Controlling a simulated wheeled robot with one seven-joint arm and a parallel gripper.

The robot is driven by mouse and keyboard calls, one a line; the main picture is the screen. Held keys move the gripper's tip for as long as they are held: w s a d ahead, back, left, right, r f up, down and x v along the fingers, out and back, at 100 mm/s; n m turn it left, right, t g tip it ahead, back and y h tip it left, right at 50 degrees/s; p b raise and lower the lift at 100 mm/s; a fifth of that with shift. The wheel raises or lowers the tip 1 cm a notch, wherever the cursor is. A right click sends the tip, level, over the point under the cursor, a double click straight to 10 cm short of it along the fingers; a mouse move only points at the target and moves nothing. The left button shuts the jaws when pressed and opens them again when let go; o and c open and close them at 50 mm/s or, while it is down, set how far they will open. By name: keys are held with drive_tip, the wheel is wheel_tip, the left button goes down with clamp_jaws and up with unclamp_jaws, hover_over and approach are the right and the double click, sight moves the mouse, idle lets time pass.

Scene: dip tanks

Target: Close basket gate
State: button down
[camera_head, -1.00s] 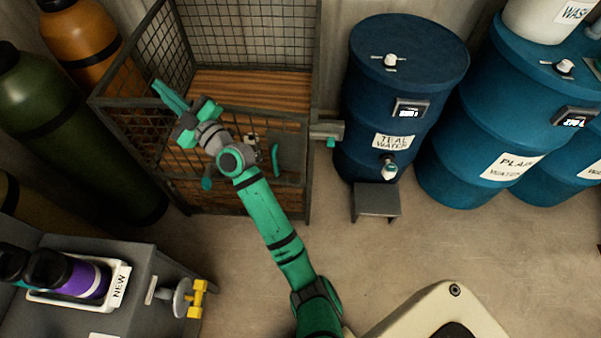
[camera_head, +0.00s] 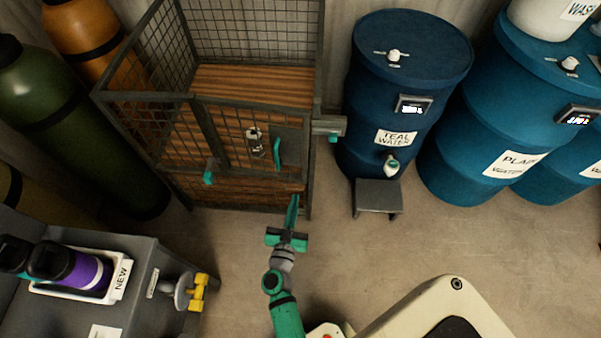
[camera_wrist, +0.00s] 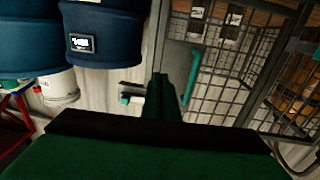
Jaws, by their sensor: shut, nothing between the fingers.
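The basket (camera_head: 146,97) is a dark metal mesh cage with a wooden slat floor, at the upper left of the head view. Its front gate (camera_head: 233,125) carries a plate with an upright teal handle (camera_head: 277,152). The gate stands roughly in line with the front; I cannot tell whether a small gap is left. A grey latch block (camera_head: 329,125) with a teal part sits by the right front post. My gripper (camera_head: 293,207) is shut and empty, low in front of the gate's right side. The wrist view shows my fingers (camera_wrist: 162,92) beside the teal handle (camera_wrist: 190,76), apparently apart from it.
A blue teal-water barrel (camera_head: 362,107) stands right of the basket, with a small grey stand (camera_head: 378,196) before it. More blue barrels (camera_head: 470,150) are further right. Gas cylinders (camera_head: 70,120) stand left. A grey bench (camera_head: 140,265) is at lower left. The floor between is clear.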

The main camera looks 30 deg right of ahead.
sight(304, 160)
drive_tip(key=x, duration=1.4)
